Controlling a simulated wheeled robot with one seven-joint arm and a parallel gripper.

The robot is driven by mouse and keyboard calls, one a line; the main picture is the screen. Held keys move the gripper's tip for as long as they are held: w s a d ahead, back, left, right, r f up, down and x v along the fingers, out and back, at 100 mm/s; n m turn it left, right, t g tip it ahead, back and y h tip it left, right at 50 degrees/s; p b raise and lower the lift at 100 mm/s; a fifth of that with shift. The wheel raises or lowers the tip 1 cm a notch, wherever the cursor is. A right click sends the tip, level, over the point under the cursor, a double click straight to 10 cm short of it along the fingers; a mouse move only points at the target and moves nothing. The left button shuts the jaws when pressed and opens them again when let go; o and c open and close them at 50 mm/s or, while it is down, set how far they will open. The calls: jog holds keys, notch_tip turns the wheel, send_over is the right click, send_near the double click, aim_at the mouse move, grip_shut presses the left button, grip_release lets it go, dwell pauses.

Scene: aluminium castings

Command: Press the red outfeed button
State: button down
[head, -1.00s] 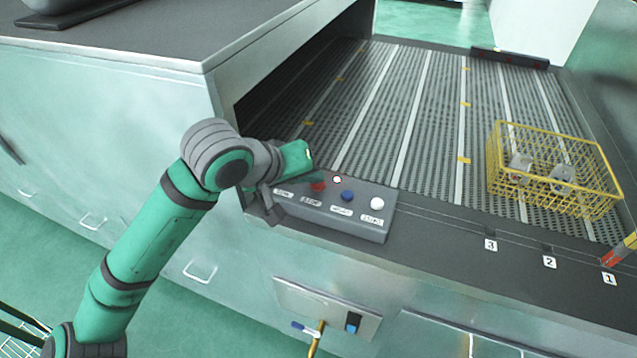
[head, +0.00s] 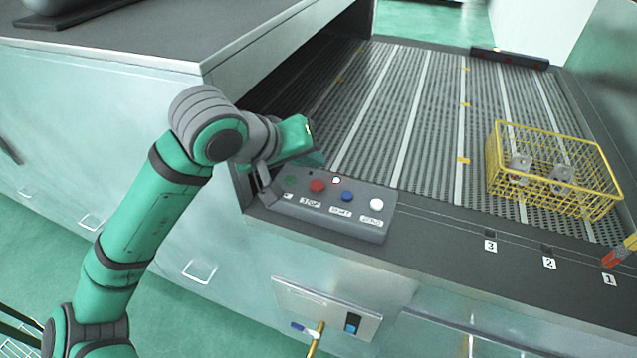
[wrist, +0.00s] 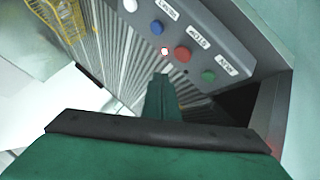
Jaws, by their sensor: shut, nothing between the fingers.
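The red button (head: 317,186) is a round cap on the grey control panel (head: 376,236), between a green button (head: 290,180) and a blue button (head: 347,196). The red button also shows in the wrist view (wrist: 183,54). The label below it seems to read STOP. My gripper (head: 314,160) is above and behind the panel's left part, apart from the red button. In the wrist view its narrow green fingers (wrist: 161,80) are together with nothing between them, below and left of the red button in the picture.
A white button (head: 377,204) is at the panel's right end, and a small lit lamp (head: 336,180) sits behind the red and blue buttons. A yellow wire basket (head: 497,185) with castings stands on the slatted conveyor (head: 400,120). The conveyor's middle is clear.

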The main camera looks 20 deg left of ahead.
jog(key=shift+d+r, duration=0.15)
jog(key=shift+r, duration=0.5)
jog(key=shift+s+a+r, duration=0.15)
jog(key=shift+a+r, duration=0.05)
jog(key=shift+a, duration=0.05)
jog(key=shift+d, duration=0.1)
